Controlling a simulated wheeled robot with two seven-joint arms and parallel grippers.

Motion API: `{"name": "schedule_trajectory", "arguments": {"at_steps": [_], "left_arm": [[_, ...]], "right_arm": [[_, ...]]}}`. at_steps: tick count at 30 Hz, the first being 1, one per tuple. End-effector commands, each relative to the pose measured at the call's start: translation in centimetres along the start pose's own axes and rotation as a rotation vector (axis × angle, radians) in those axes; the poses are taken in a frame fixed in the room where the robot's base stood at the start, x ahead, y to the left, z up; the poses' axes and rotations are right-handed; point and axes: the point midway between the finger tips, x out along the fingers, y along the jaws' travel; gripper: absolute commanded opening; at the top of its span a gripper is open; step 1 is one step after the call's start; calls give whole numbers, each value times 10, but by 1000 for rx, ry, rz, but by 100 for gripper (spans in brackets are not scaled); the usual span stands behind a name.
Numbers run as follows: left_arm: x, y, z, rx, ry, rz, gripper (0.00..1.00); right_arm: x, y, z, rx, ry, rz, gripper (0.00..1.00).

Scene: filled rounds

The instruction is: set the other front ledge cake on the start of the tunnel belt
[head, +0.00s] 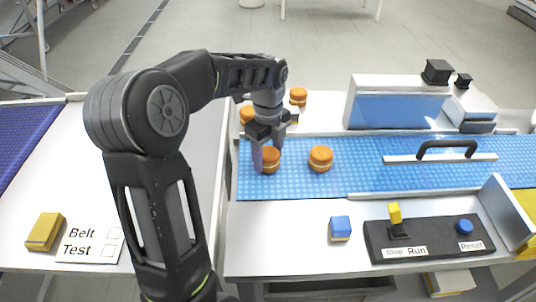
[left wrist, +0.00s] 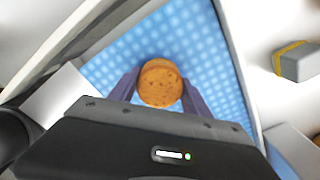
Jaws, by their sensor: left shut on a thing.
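My left gripper (head: 264,150) is shut on a round orange-brown filled cake (head: 270,162), at the left end of the blue belt (head: 255,187). The cake is on or just above the belt; I cannot tell if it touches. In the left wrist view this cake (left wrist: 160,83) sits between the two fingers (left wrist: 160,92) with the dotted belt beneath. A second cake (head: 320,158) stands on the belt just to the right. Two more cakes, one (head: 298,96) and another (head: 246,114) partly behind my gripper, stand on the pale surface behind the belt. My right gripper is not in view.
A white housing with a blue panel (head: 400,108) stands behind the belt. A black handle (head: 447,147) on a white bar spans the belt at right. In front are a blue block (head: 340,228) and a control panel (head: 430,240) with a yellow lever. A yellow block (head: 44,231) lies at left.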

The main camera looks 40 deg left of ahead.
Motion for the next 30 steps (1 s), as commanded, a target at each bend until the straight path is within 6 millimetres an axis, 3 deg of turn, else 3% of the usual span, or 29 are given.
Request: {"name": "schedule_trajectory", "arguments": {"at_steps": [11, 12, 19, 30], "left_arm": [[5, 0, 0, 0, 0, -1, 38], [4, 0, 0, 0, 0, -1, 58], [4, 0, 0, 0, 0, -1, 77], [-2, 0, 0, 0, -1, -2, 78]], "right_arm": [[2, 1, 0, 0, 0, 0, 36], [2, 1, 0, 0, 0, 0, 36], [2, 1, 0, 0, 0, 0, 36], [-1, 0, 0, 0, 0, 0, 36]]}}
